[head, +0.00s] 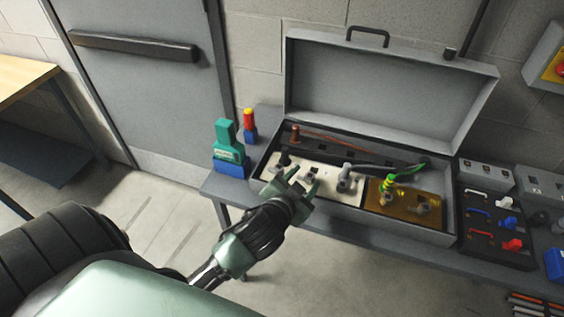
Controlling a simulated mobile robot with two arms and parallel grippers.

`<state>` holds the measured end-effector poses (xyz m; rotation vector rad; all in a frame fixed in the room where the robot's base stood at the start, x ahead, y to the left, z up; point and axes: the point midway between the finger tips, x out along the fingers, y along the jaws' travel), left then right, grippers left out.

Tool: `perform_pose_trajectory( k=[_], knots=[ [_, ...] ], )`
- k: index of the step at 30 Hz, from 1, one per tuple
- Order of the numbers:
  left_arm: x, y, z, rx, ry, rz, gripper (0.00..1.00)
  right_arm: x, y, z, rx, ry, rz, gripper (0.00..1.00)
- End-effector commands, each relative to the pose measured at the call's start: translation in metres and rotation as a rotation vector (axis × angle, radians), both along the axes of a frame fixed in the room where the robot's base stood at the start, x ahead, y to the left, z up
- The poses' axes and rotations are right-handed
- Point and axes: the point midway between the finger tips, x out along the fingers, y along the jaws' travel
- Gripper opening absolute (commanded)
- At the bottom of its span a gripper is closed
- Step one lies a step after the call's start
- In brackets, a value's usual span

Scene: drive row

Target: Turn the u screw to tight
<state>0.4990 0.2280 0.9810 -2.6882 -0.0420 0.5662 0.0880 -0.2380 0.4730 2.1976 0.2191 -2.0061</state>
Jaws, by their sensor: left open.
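The open grey box (450,226) holds a white panel (322,187) with several dark and grey screw posts, and a brass-coloured panel (395,211) with a yellow-green cable end. I cannot read any labels, so I cannot tell which post is the u screw. One grey post (345,176) stands just right of my left gripper (303,180). The gripper is open over the box's front edge, in front of the white panel, and hides part of it. I see nothing between its fingers. My right gripper is not in view.
The box's lid (390,90) stands open at the back. A green tool in a blue holder (230,145) and a red-yellow one (250,124) stand left of the box. A black panel with coloured handles (495,225) lies to the right. A grey bench (225,190) carries these.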

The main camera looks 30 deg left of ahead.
Motion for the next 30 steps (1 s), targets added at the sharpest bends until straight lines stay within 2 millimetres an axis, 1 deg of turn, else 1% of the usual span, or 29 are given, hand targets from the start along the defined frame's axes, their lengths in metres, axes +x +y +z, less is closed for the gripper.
perform_pose_trajectory(
  k=[1, 2, 3, 5, 6, 8, 9, 10, 11, 12, 14, 15, 17, 18, 20, 21, 23, 24, 26, 27, 29, 30],
  knots=[
    [0.018, -0.005, 0.024, 0.034, -0.097, -0.037, 0.49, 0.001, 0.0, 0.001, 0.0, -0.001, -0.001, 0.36],
    [0.028, -0.009, 0.04, 0.056, -0.161, -0.063, 0.49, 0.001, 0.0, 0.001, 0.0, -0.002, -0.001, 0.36],
    [0.042, -0.017, 0.063, 0.088, -0.256, -0.111, 0.49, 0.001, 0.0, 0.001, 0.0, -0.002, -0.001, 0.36],
    [0.059, -0.036, 0.1, 0.147, -0.403, -0.201, 0.49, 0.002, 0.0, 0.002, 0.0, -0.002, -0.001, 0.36],
    [0.066, -0.05, 0.123, 0.19, -0.499, -0.273, 0.49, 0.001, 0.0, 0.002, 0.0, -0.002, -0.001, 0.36],
    [0.072, -0.077, 0.153, 0.257, -0.627, -0.398, 0.49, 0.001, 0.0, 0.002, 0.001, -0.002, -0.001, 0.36],
    [0.073, -0.095, 0.168, 0.304, -0.701, -0.487, 0.49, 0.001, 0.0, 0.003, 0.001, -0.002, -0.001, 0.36],
    [0.072, -0.109, 0.178, 0.34, -0.751, -0.559, 0.49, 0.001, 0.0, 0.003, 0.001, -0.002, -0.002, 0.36],
    [0.07, -0.123, 0.184, 0.378, -0.793, -0.632, 0.49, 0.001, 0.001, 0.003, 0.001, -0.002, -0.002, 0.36],
    [0.066, -0.14, 0.189, 0.432, -0.84, -0.736, 0.49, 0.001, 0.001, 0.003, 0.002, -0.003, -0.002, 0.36],
    [0.059, -0.164, 0.189, 0.516, -0.886, -0.898, 0.49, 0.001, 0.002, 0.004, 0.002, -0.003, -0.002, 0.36],
    [0.054, -0.177, 0.184, 0.573, -0.899, -1.009, 0.49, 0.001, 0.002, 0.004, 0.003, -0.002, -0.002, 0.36],
    [0.047, -0.19, 0.169, 0.663, -0.89, -1.176, 0.49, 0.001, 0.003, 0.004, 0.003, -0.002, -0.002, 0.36],
    [0.043, -0.194, 0.156, 0.725, -0.864, -1.288, 0.49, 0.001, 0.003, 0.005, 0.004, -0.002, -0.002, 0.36],
    [0.04, -0.193, 0.132, 0.819, -0.795, -1.448, 0.49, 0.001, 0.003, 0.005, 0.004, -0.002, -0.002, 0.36],
    [0.039, -0.186, 0.115, 0.88, -0.728, -1.551, 0.49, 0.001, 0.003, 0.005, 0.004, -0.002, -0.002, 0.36],
    [0.039, -0.167, 0.089, 0.969, -0.596, -1.689, 0.49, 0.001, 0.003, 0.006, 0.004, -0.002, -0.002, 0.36],
    [0.041, -0.149, 0.073, 1.026, -0.488, -1.771, 0.49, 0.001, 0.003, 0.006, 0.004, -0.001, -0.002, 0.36],
    [0.043, -0.114, 0.053, 1.1, -0.299, -1.871, 0.49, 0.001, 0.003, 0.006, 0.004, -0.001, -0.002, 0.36],
    [0.046, -0.087, 0.043, 1.141, -0.162, -1.92, 0.49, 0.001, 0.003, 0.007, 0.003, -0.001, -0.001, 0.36],
    [0.048, -0.045, 0.034, 1.188, 0.049, -1.967, 0.49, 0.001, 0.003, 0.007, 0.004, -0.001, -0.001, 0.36],
    [0.048, -0.018, 0.032, 1.208, 0.184, -1.981, 0.49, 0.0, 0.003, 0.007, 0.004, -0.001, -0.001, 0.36]
  ],
)
